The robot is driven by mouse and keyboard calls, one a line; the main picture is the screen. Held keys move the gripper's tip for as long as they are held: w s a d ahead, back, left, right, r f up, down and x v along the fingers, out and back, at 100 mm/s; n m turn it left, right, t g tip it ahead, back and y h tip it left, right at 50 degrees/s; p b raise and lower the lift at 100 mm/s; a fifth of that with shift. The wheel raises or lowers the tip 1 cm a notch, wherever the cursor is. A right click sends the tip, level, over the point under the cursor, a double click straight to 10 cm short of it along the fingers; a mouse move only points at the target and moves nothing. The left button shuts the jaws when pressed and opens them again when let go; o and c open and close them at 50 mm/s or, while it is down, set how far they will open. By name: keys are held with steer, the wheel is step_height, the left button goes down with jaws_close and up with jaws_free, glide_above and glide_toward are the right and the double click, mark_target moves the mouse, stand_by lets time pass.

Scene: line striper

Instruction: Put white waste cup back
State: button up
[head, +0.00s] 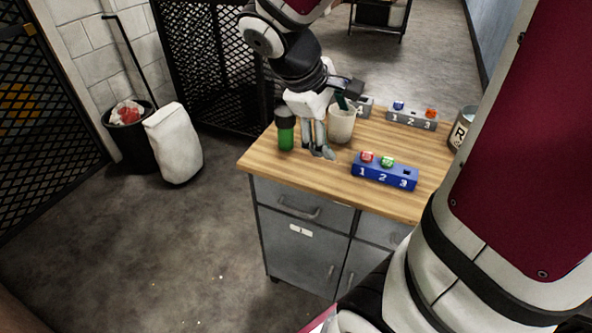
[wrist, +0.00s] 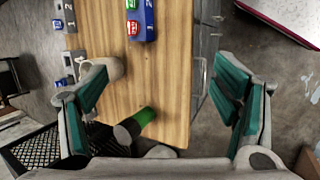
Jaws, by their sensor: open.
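The white cup (head: 341,124) stands upright on the wooden tabletop near its back left part. In the wrist view the white cup (wrist: 107,68) shows at the left, partly hidden behind one finger. My gripper (head: 333,130) is over the table beside the cup, its fingers spread wide. One finger reaches down in front of the cup and the other is by its rim; I cannot tell whether either touches it. In the wrist view nothing is held between the teal pads of my gripper (wrist: 160,66).
A green container with a dark lid (head: 286,132) stands left of my gripper. A blue numbered block (head: 384,178) with red and green pieces sits in front. A grey numbered block (head: 411,119) and an R-labelled can (head: 463,128) are farther right. A black bin (head: 130,150) stands on the floor.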

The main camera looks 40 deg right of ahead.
steer(key=s+a+r+m+t+y, duration=0.3)
steer(key=s+a+y, duration=0.3)
steer(key=s+a, duration=0.5)
steer(key=a+r+m, duration=0.1)
steer(key=a, duration=0.3)
steer(key=shift+s+a+r+m+t, duration=0.2)
steer(key=shift+s+a+m+t, duration=0.1)
steer(key=shift+s+m, duration=0.1)
step_height(320, 180, up, 2)
steer(key=shift+r+p, duration=0.15)
steer(key=shift+p, duration=0.7)
